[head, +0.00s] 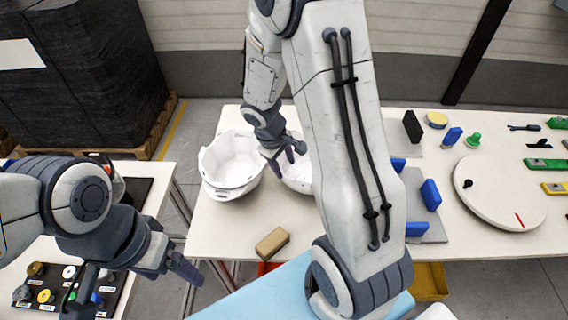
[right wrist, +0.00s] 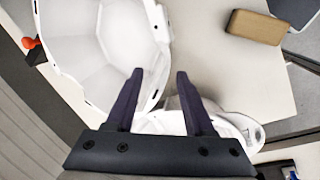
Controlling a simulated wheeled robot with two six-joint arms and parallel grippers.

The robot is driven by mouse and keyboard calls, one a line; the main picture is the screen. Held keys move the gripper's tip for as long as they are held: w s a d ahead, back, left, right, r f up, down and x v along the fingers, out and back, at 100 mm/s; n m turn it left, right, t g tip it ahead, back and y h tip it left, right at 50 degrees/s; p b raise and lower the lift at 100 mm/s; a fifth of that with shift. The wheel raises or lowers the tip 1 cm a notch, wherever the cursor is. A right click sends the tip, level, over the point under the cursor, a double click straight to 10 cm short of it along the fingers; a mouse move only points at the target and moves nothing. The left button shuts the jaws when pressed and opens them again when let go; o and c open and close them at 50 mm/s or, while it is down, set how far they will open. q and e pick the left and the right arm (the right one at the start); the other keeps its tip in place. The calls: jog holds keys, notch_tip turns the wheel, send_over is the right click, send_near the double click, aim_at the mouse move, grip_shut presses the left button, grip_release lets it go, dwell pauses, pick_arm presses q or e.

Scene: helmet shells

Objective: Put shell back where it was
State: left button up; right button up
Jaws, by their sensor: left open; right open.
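Two white helmet shells are on the long table. The larger one (head: 230,162) lies open side up at the table's left end. It also fills the upper left of the right wrist view (right wrist: 95,45). The second shell (head: 300,178) is just right of it, partly hidden by my right arm; in the right wrist view it shows low down, behind the fingers (right wrist: 235,125). My right gripper (head: 283,156) is open above the shells, its fingers (right wrist: 159,75) near the larger shell's rim; contact cannot be told. My left gripper (head: 140,288) is open and empty, low at the left.
A tan block (head: 272,243) lies near the front edge. Blue blocks (head: 430,194), a white turntable (head: 500,192) and small tools are to the right. A side table with a black knob board (head: 45,285) is near my left arm. A dark wrapped stack (head: 85,75) stands behind left.

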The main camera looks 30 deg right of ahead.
jog(key=w+p+v, duration=0.1)
jog(key=v, duration=1)
jog(key=s+a+r+n+y, duration=0.1)
jog(key=s+a+r+y, duration=0.1)
jog(key=s+a, duration=0.7)
jog(key=s+a+r+n+y, duration=0.2)
jog(key=s+a, duration=0.8)
jog(key=s, duration=0.1)
jog(key=shift+s+r+g, duration=0.2)
jog(key=shift+s+g, duration=0.05)
jog(key=shift+g, duration=0.05)
jog(key=shift+a, duration=0.1)
